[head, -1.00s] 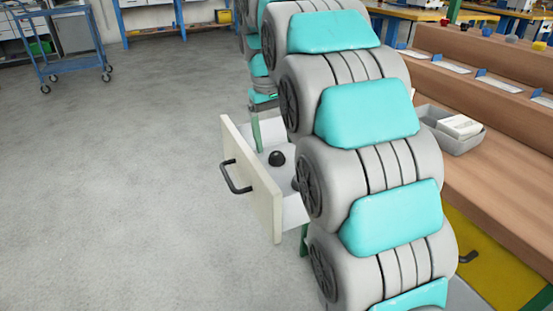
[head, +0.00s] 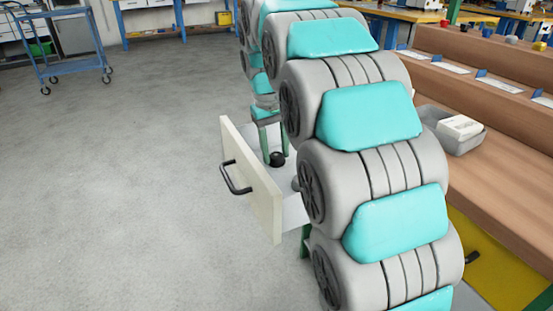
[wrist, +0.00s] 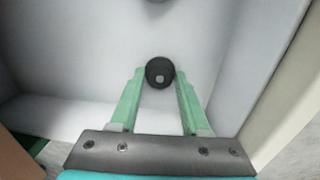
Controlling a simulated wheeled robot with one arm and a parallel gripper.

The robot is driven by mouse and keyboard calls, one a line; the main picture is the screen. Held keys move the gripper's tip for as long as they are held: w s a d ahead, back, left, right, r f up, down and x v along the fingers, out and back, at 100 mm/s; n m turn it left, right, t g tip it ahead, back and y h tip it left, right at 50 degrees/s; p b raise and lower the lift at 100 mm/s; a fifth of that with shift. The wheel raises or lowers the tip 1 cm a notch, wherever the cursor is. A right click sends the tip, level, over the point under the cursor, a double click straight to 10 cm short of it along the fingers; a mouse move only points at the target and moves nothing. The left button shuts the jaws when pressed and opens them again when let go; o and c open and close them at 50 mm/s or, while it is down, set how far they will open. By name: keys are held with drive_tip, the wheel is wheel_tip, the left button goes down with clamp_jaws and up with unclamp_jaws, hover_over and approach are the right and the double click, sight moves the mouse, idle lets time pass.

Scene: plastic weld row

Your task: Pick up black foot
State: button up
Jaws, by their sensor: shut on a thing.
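The black foot (head: 277,159) is a small round dark piece in the open white drawer (head: 252,180). In the wrist view the black foot (wrist: 160,72) sits between the tips of my gripper's two green fingers (wrist: 158,80). My gripper (head: 274,152) reaches down into the drawer in the head view and is shut on the foot. The foot is at or close to the drawer floor; I cannot tell whether it touches it. My arm hides part of the drawer's inside.
Another dark round piece (wrist: 157,1) shows at the top edge of the wrist view. The drawer front has a black handle (head: 235,178). A wooden bench (head: 500,150) with a grey bin (head: 462,144) stands to the right.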

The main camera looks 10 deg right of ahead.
clamp_jaws()
drive_tip(key=shift+r, duration=0.1)
